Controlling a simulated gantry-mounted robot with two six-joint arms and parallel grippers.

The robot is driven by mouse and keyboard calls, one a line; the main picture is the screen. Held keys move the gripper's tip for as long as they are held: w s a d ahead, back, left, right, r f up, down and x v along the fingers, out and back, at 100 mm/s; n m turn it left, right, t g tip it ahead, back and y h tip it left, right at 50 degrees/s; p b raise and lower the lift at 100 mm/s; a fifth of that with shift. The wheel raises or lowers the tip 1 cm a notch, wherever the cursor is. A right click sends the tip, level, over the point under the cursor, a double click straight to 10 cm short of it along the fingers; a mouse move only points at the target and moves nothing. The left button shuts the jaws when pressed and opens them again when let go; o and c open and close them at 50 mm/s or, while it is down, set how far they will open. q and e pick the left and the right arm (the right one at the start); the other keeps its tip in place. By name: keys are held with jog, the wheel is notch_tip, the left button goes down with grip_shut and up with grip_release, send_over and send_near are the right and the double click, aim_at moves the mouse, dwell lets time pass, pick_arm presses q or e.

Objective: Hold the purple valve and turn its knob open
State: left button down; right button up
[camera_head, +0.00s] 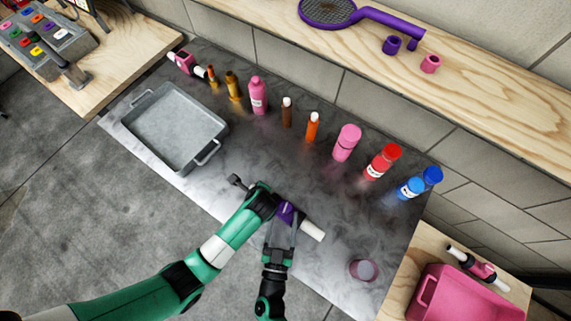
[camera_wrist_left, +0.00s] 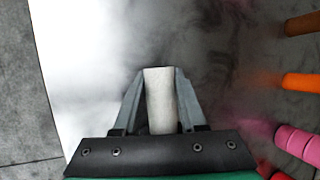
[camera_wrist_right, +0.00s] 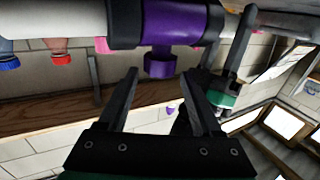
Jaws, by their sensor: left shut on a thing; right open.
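The purple valve (camera_head: 286,212) with white pipe ends is held above the dark counter, its right white end (camera_head: 313,230) sticking out. My left gripper (camera_wrist_left: 160,88) is shut on the valve's other white end, seen in the left wrist view; the arm hides that end in the head view. My right gripper (camera_head: 283,228) is open, below the valve in the head view. In the right wrist view, the valve's purple body (camera_wrist_right: 180,22) crosses the top, and its purple knob (camera_wrist_right: 160,64) is at the open fingertips. I cannot tell whether they touch it.
A grey metal tray (camera_head: 147,106) is at the counter's left. Several bottles, including a pink one (camera_head: 258,95) and a red one (camera_head: 383,162), line the back. A purple cup-like item (camera_head: 363,270) is at the front right. A pink bin (camera_head: 470,296) stands at far right.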

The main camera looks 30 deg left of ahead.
aim_at(284, 215)
jog(key=shift+x, duration=1.95)
